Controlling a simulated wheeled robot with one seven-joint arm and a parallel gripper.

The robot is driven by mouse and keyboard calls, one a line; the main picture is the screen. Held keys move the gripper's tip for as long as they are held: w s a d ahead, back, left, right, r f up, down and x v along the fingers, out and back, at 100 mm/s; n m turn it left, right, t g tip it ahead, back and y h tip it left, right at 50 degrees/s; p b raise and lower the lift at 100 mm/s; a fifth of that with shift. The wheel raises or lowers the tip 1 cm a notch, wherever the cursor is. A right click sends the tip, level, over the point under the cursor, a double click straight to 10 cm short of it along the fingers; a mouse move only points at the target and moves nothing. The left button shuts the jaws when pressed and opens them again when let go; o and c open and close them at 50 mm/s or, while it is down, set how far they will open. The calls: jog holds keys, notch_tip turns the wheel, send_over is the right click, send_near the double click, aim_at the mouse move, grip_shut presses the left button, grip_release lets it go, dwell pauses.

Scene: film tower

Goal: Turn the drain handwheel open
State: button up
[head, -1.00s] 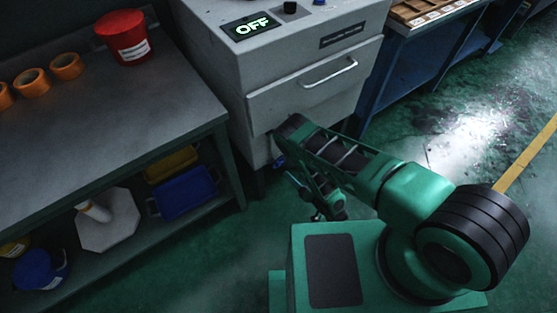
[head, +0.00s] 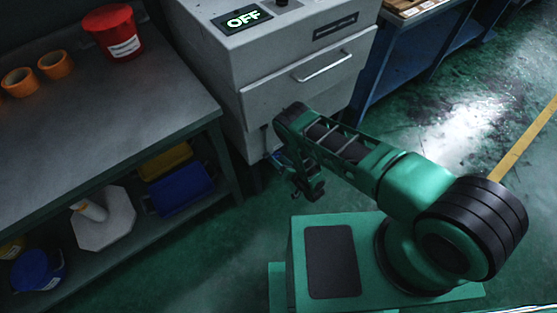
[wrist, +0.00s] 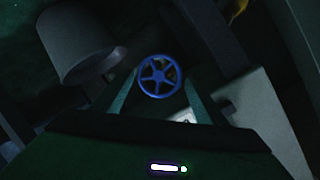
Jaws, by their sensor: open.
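The blue drain handwheel (wrist: 160,76), a spoked ring, is in the middle of the wrist view. In the head view only a small bit of blue (head: 277,157) shows low by the grey machine, mostly hidden behind my arm. My gripper (wrist: 160,82) is open, with one green finger on each side of the wheel in the picture. The wheel appears beyond the fingertips; I cannot tell whether they touch it. In the head view my gripper (head: 309,190) hangs below the forearm in front of the machine.
The grey machine (head: 290,75) has a lit OFF display (head: 243,18) and a drawer handle. A workbench (head: 110,110) with a loaded lower shelf stands left. In the wrist view a grey cylinder (wrist: 75,45) lies left of the wheel. Green floor is open at right.

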jog(key=c, duration=0.8)
jog(key=shift+a, duration=0.1)
jog(key=shift+s+a+n, duration=0.1)
jog(key=shift+a+n, duration=0.05)
jog(key=shift+n, duration=0.45)
jog(key=n, duration=0.1)
jog(key=n+t+h, duration=0.1)
jog(key=n, duration=0.1)
jog(key=shift+s+a+t+h, duration=0.2)
jog(key=shift+a+t+h, duration=0.1)
jog(key=shift+h, duration=0.1)
jog(key=n, duration=0.3)
jog(key=shift+s+a+f+t, duration=0.1)
jog(key=shift+a+t, duration=0.05)
jog(key=shift+t, duration=0.25)
jog(key=shift+o, duration=0.3)
jog(key=shift+s+a+f+n+t+h, duration=0.1)
jog(key=shift+n+t+h, duration=0.1)
jog(key=shift+n, duration=0.4)
jog(key=shift+f+n+t+h, duration=0.1)
jog(key=shift+n+t+h, duration=0.1)
jog(key=shift+n, duration=0.4)
jog(key=shift+o, duration=0.2)
